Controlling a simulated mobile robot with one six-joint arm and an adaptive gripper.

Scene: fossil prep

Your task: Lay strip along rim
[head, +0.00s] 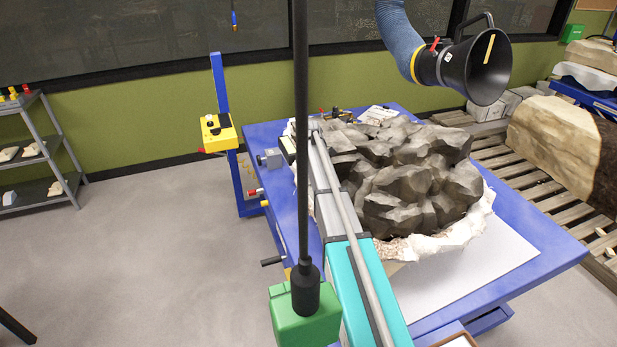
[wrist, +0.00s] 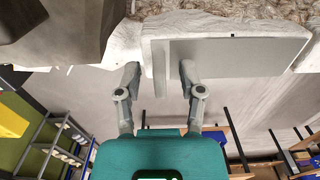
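A large grey fossil block (head: 415,165) sits in a white plaster jacket, whose ragged rim (head: 455,237) shows at the front and right. Nothing is clearly held. In the head view my arm hides the jacket's left side, and I cannot make out the gripper.
The blue table (head: 545,245) carries the jacket and a pale sheet (head: 495,265). A black extraction hood (head: 490,70) hangs over the back right. A blue post with a yellow box (head: 216,133) stands at left.

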